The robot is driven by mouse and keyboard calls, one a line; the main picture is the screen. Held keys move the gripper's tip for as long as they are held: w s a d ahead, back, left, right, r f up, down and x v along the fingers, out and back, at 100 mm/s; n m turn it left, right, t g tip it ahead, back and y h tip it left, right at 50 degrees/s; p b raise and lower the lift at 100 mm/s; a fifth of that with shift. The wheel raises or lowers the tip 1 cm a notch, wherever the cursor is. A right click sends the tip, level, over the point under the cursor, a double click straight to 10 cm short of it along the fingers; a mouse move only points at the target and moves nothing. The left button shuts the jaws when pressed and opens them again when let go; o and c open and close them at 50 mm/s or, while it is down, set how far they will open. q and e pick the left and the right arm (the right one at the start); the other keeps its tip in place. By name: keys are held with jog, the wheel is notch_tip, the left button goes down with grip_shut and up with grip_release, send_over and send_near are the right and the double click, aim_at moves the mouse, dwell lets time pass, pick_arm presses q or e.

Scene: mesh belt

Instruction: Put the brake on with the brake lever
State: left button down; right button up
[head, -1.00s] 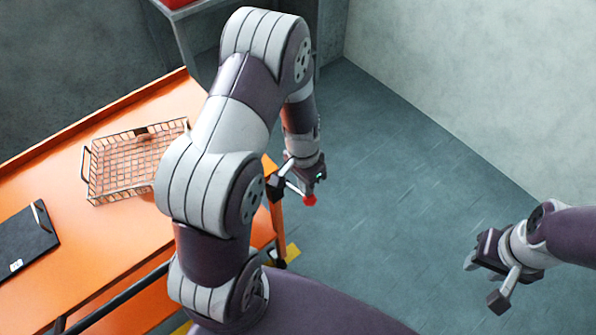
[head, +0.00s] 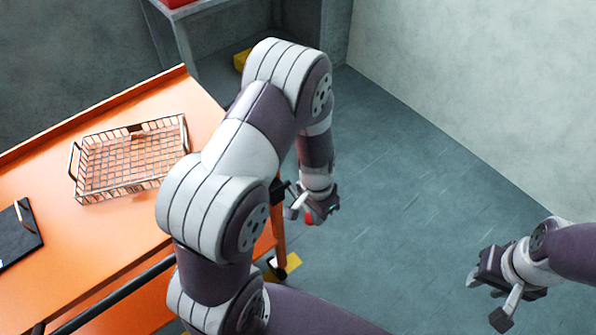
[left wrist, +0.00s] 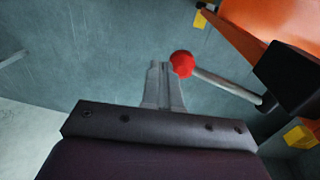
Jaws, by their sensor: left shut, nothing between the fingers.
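The brake lever is a grey rod with a red ball knob (left wrist: 182,64) on the side of the orange cart. The rod (left wrist: 228,86) runs right from the knob to a black part in the left wrist view. In the head view the knob (head: 309,218) shows small below my left gripper (head: 318,210). In the left wrist view my left gripper (left wrist: 160,72) is shut and empty, its fingertips just left of the knob; I cannot tell if they touch it. My right gripper (head: 485,285) hangs apart at the right, its fingers seemingly open, far from the lever.
The orange cart (head: 120,240) carries a wire basket (head: 130,160) and a dark clipboard (head: 18,235). Its black handle bar (head: 115,295) runs along the near side. A grey table (head: 215,25) and a yellow block (head: 242,60) stand behind. The floor right of the cart is free up to the wall.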

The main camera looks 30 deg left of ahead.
pick_arm(q)
jog(key=shift+f, duration=0.45)
pick_arm(e)
jog(key=shift+f, duration=0.35)
